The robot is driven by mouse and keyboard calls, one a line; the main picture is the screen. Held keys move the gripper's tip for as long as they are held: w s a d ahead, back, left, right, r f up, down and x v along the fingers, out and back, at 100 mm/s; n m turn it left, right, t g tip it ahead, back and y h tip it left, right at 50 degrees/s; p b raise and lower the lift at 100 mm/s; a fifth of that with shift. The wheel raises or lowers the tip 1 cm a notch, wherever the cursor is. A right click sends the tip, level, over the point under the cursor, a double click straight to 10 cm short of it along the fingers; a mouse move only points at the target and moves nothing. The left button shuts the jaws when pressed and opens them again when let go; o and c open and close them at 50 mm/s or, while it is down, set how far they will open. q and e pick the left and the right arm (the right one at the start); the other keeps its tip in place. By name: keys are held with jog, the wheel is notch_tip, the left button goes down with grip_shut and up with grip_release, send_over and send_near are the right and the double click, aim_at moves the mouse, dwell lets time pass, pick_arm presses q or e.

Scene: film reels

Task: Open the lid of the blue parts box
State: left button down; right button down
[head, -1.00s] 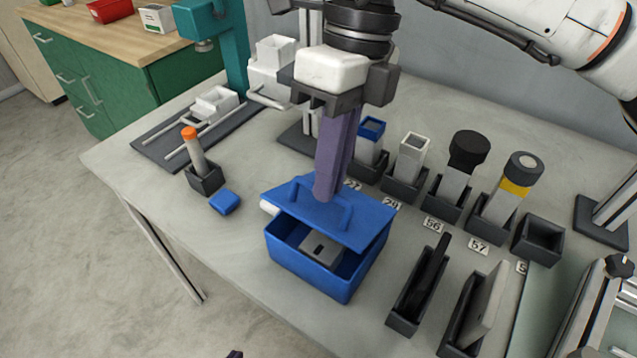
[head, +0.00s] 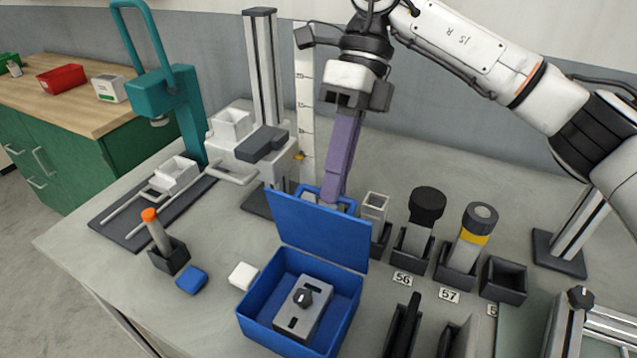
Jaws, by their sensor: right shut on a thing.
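The blue parts box (head: 262,326) stands on the grey table at the bottom centre, its inside open to view. Its blue lid (head: 318,233) stands steeply tilted up at the box's far side. My right gripper (head: 333,190) reaches down behind the lid's upper edge, with its purple fingers shut on the lid's handle (head: 306,191). The fingertips and most of the handle are hidden behind the lid. My left gripper is not in view.
A white block (head: 243,276) and a small blue block (head: 191,280) lie left of the box. An orange-topped tube (head: 156,232) stands in a black holder. Black holders with a black-capped item (head: 426,205) and a yellow-banded one (head: 474,228) stand right. A tall stand (head: 262,70) is behind.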

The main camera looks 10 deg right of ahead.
jog(key=shift+w+d+f, duration=0.2)
jog(key=shift+d+f, duration=0.05)
jog(key=shift+f, duration=0.15)
jog(key=shift+w+d+f, duration=0.2)
jog(key=shift+f, duration=0.2)
jog(key=c, duration=1.9)
grip_release()
jog(key=shift+w, duration=0.15)
jog(key=shift+o, duration=0.2)
jog(key=shift+r, duration=0.1)
jog(key=shift+r, duration=0.15)
notch_tip(320, 180, up, 10)
jog(key=p, duration=0.1)
